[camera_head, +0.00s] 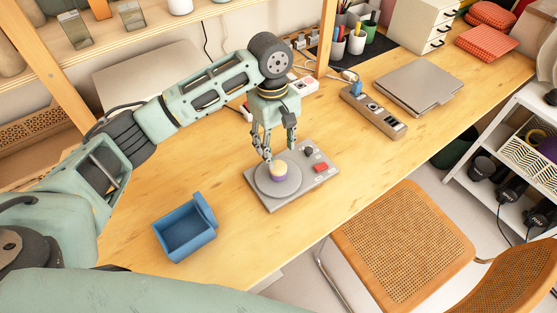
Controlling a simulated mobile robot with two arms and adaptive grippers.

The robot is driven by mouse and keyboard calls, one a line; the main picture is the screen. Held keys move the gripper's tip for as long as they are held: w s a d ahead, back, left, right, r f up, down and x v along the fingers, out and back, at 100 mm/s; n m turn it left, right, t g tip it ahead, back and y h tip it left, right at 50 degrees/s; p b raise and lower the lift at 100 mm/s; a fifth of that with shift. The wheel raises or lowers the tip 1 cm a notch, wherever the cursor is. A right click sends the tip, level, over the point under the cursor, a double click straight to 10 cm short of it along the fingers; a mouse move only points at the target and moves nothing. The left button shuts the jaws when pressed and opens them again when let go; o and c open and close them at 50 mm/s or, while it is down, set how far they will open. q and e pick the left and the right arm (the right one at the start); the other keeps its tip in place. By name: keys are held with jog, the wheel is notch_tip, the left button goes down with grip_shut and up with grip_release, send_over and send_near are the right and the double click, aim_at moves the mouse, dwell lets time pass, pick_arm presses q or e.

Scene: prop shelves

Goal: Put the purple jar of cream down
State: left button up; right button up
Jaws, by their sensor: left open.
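The purple jar of cream (279,170), with a pale cream-coloured top, stands upright on the round plate (267,184) of a grey turntable-like device (301,181). My left gripper (278,157) points down just above and behind the jar. Its fingers are apart, and I see no grip on the jar. Whether a fingertip touches the jar is too small to tell. My right gripper is not in the picture.
An open blue box (184,236) stands at the front left. A power strip (374,110), a grey laptop (418,86) and pen cups (356,40) are further back. A cane chair (402,245) is at the front edge. Wood between box and device is clear.

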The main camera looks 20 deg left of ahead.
aim_at(277, 162)
pick_arm(q)
jog(key=shift+w+a+r, duration=0.1)
jog(key=shift+r, duration=1)
jog(key=shift+w+a+r, duration=0.1)
jog(key=shift+r, duration=1)
